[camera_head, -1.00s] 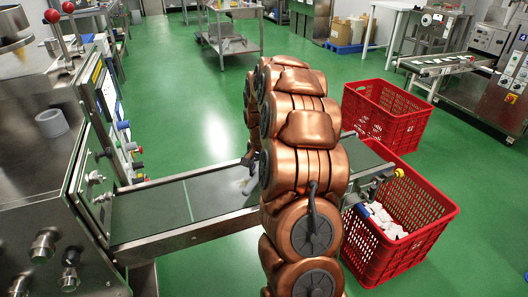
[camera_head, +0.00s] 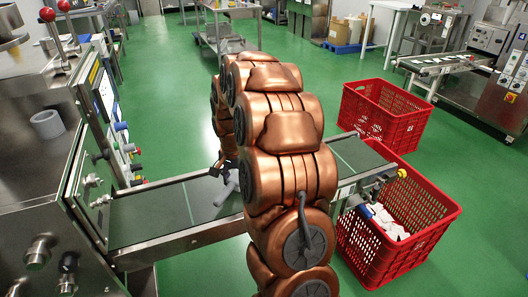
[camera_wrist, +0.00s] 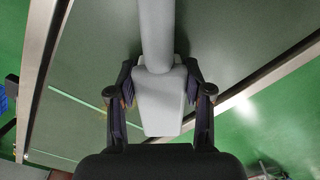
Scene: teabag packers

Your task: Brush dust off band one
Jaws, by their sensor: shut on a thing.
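The band (camera_head: 150,212) is a dark green conveyor belt with a thin pale line across it and metal side rails, running from the machine at left toward the red crates. My gripper (camera_wrist: 161,82) is shut on a grey brush (camera_wrist: 158,104), with one dark finger on each side of it. The brush's round shaft points to the top of the wrist view. In the head view the brush (camera_head: 226,192) shows as a small grey piece over the band, left of my arm. I cannot tell whether it touches the belt. No dust can be made out.
A steel machine (camera_head: 35,180) with knobs and a grey ring stands at left. A red crate (camera_head: 385,255) with white packs stands at the band's right end, and another red crate (camera_head: 385,115) stands behind. A second conveyor (camera_head: 445,64) is at far right. Green floor is open behind.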

